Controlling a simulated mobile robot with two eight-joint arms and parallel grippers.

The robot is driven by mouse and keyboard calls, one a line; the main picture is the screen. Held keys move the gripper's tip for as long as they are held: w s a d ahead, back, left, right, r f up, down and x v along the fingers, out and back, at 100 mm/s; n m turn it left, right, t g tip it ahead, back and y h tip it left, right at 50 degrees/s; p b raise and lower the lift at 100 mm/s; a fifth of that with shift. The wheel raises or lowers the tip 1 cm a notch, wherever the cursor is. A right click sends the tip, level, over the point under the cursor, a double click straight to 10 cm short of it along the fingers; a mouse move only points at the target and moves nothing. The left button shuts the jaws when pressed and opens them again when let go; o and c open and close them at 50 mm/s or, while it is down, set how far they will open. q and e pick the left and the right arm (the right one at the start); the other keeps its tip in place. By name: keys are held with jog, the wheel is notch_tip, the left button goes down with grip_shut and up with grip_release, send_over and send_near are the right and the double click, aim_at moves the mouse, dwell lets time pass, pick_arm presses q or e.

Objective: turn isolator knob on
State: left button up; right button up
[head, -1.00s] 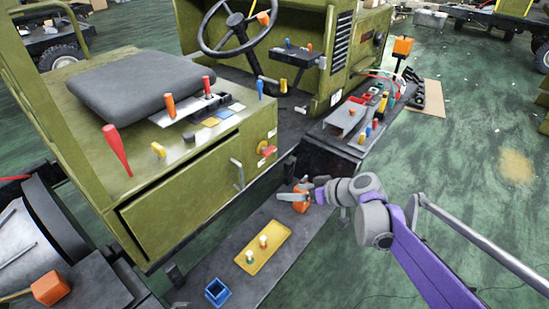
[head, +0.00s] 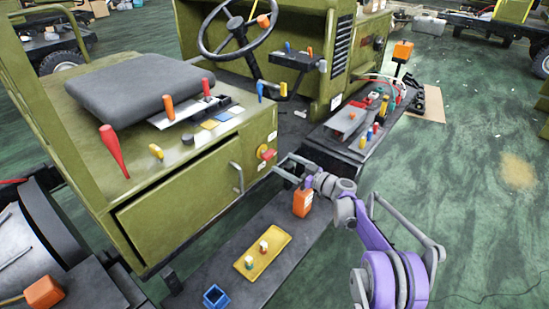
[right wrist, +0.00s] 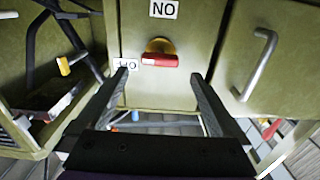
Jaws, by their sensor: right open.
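The isolator knob (head: 266,153) is a red bar on a yellow base, on the end face of the green seat box. In the right wrist view the knob (right wrist: 160,60) has its red bar lying level. A white label (right wrist: 163,9) stands above it, and a second label (right wrist: 126,64) beside it is partly covered by a finger. My right gripper (head: 281,163) is open just in front of and slightly below the knob. In the right wrist view its fingers (right wrist: 158,79) lie either side of the knob, apart from it. My left gripper is not in view.
A silver door handle (head: 238,177) projects left of the knob. An orange bottle (head: 302,202) stands on the dark step below my gripper, near a yellow tray (head: 271,248) with small pegs and a blue box (head: 215,297). A black ledge (head: 330,142) with coloured parts lies to the right.

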aim_at(272, 156)
jog(key=x, duration=0.5)
jog(key=shift+w+a, duration=0.2)
jog(key=shift+a, duration=0.1)
jog(key=c, duration=1.2)
jog(key=shift+c, duration=0.2)
